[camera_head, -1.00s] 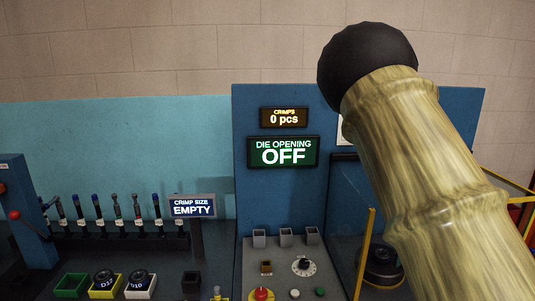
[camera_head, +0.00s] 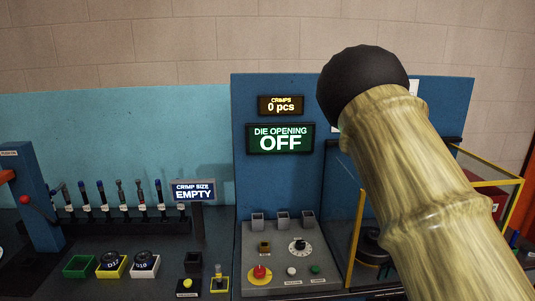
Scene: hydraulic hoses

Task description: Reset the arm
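My arm (camera_head: 430,190), with a wood-like surface and a black rounded joint, rises across the right side of the head view and covers part of the machine. My gripper is not in view, so its state and anything it may hold are hidden. The blue machine panel behind has a lit display reading "DIE OPENING OFF" (camera_head: 280,139) and a smaller one above it reading "CRIMPS 0 pcs" (camera_head: 281,105).
A control box (camera_head: 290,262) with a red button and a dial stands below the displays. Left are a "CRIMP SIZE EMPTY" sign (camera_head: 193,191), a row of upright tools (camera_head: 120,198), and green (camera_head: 80,266), yellow and white bins. A yellow-framed guard (camera_head: 490,180) stands right.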

